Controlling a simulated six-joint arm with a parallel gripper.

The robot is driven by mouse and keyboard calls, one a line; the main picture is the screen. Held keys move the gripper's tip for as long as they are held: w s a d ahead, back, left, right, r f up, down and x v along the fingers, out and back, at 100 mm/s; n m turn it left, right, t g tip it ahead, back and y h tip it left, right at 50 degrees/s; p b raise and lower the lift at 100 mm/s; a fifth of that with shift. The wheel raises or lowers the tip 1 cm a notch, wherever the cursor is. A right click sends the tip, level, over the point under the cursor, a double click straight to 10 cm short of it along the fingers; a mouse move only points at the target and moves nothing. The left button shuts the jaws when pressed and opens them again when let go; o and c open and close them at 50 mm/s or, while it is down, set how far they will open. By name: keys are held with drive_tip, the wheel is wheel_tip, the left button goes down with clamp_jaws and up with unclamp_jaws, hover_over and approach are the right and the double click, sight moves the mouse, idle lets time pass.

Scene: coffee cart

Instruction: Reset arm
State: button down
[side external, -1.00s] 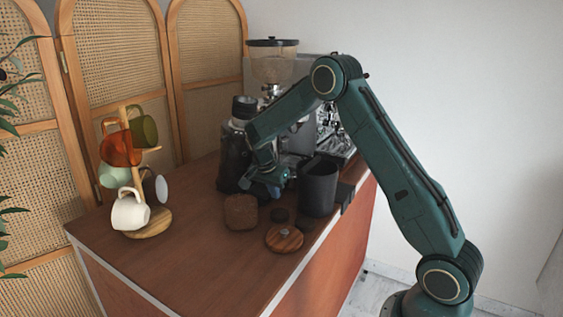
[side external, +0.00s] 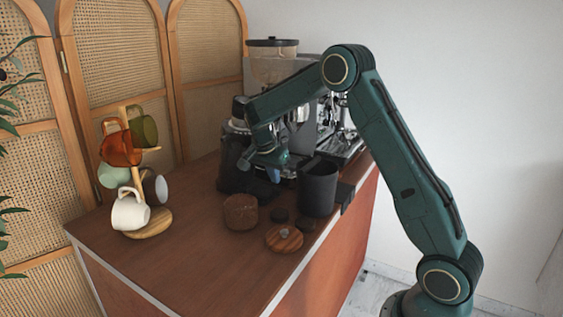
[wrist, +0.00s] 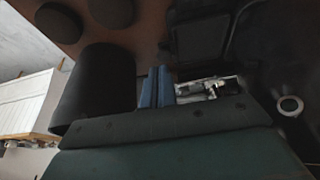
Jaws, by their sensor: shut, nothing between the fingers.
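My gripper (side external: 274,174) is above the wooden counter (side external: 190,262), between the dark bottle-like vessel (side external: 232,170) on its left and the black cylindrical container (side external: 318,188) on its right. In the wrist view my gripper's blue fingers (wrist: 156,88) are together with nothing between them. The black container (wrist: 98,92) shows to the left of the fingers there. My arm reaches over the counter from the right.
A mug tree (side external: 150,222) with several mugs stands at the left. A brown cylinder (side external: 240,212) and a round wooden lid (side external: 284,239) lie in front of my gripper. A grinder (side external: 272,62) and espresso machine (side external: 340,140) stand behind. The counter's front left is clear.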

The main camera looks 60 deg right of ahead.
drive_tip(key=shift+r, duration=0.6)
drive_tip(key=s+a+r+n+t+y, duration=0.2)
drive_tip(key=s+a+r+n+t, duration=0.1)
drive_tip(key=s+a+r+n, duration=0.7)
drive_tip(key=s+a+r+n+t+y, duration=0.1)
drive_tip(key=s+a+n, duration=0.3)
drive_tip(key=s, duration=0.5)
drive_tip(key=s+a+r+n+t+y, duration=0.1)
drive_tip(key=s+a+n, duration=0.3)
drive_tip(key=s+a, duration=0.4)
drive_tip(key=s, duration=0.2)
drive_tip(key=shift+s+t, duration=0.3)
